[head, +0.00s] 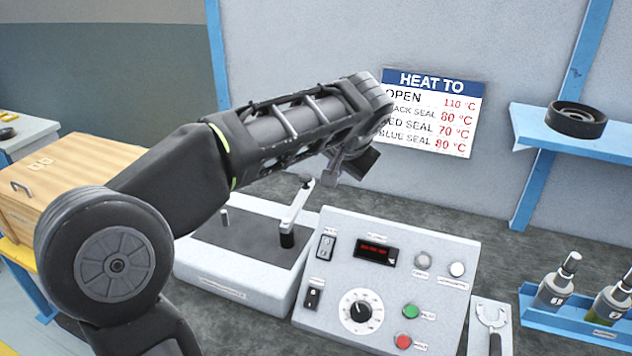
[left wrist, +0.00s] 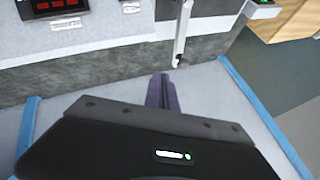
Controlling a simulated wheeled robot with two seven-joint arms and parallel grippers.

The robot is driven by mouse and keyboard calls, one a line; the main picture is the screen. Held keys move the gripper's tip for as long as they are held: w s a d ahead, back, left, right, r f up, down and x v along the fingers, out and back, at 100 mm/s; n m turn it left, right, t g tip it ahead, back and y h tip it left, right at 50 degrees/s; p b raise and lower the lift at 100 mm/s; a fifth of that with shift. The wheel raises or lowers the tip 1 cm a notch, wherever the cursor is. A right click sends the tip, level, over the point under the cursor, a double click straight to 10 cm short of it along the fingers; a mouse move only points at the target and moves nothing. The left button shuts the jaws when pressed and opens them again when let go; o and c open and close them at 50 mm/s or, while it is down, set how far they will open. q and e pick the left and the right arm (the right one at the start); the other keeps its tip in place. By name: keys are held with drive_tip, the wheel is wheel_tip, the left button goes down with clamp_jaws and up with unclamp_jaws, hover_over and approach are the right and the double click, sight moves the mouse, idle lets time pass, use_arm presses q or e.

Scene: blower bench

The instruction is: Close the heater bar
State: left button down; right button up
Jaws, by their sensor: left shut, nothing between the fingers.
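The heater bar (head: 295,208) looks like the pale, slim lever that rises, tilted, from a dark pivot on the white machine (head: 232,275) with a dark top plate. A small dark knob tips its upper end. My left gripper (head: 340,168) is above and right of the knob in the head view, seemingly apart from it; its fingers are partly hidden behind the wrist. In the left wrist view the fingers (left wrist: 160,92) are together and empty. A pale bar (left wrist: 183,32), likely the same lever, ends just beyond their tips. My right gripper is not in view.
A control panel (head: 335,265) with a red display, dial and buttons stands right of the machine. A wooden box (head: 75,180) is at left. A wall sign (head: 432,112) hangs behind my gripper. A blue shelf (head: 605,145) and a bottle rack (head: 565,318) are at right.

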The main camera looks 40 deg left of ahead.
use_arm(q)
drive_tip(key=p, duration=0.2)
hover_over(299, 197)
drive_tip(key=w+d, duration=0.3)
drive_tip(key=d, duration=0.1)
wheel_tip(299, 197, down, 8)
drive_tip(key=shift+s+a, duration=0.1)
drive_tip(key=shift+a, duration=0.5)
drive_tip(key=shift+a, duration=0.15)
